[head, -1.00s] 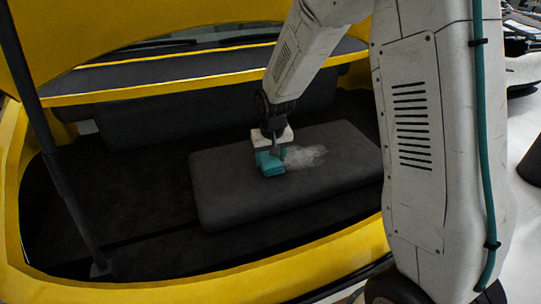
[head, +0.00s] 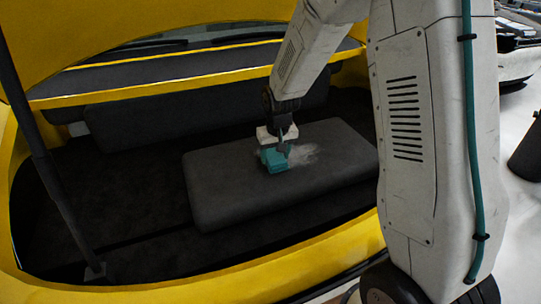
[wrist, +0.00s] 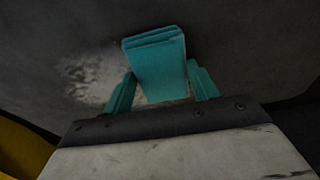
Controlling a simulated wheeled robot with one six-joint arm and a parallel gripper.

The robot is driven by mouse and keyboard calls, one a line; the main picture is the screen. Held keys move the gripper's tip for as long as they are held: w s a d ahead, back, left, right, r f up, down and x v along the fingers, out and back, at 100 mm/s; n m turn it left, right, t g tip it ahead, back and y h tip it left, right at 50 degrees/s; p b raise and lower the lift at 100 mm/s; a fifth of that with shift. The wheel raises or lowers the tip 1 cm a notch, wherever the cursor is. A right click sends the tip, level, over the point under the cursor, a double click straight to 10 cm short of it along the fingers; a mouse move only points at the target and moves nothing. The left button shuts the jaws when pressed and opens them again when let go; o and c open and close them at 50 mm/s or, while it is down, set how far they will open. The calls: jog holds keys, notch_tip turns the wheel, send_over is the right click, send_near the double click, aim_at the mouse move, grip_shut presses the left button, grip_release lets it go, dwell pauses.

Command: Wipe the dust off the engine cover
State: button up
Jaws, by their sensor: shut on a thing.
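The dark grey engine cover (head: 235,195) is a raised, rounded slab in the open bay of a yellow car. A pale dust patch (head: 302,153) lies on its upper middle; in the wrist view the dust (wrist: 88,78) shows left of the cloth. My gripper (head: 279,149) is shut on a teal folded cloth (head: 272,161), just left of the patch and partly over it. The cloth appears to touch the cover, though the contact is hidden. In the wrist view, the cloth (wrist: 158,62) stands out between two teal fingers.
A yellow body rim (head: 270,275) surrounds the bay. A dark prop rod (head: 52,170) stands at the left under the raised yellow hood (head: 150,20). A dark padded bar (head: 190,115) lies behind the cover. The cover's left part is clear.

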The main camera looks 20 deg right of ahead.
aim_at(296, 151)
jog(key=shift+d+f, duration=0.2)
jog(key=shift+d, duration=5.3)
jog(key=shift+d+r, duration=0.15)
jog(key=shift+d, duration=1.55)
jog(key=shift+d+r, duration=0.1)
jog(key=shift+d, duration=1.55)
jog(key=shift+w+f, duration=0.15)
jog(key=shift+w, duration=1.2)
jog(key=shift+a, duration=1.95)
jog(key=shift+s+a+f, duration=0.1)
jog(key=shift+a, duration=7)
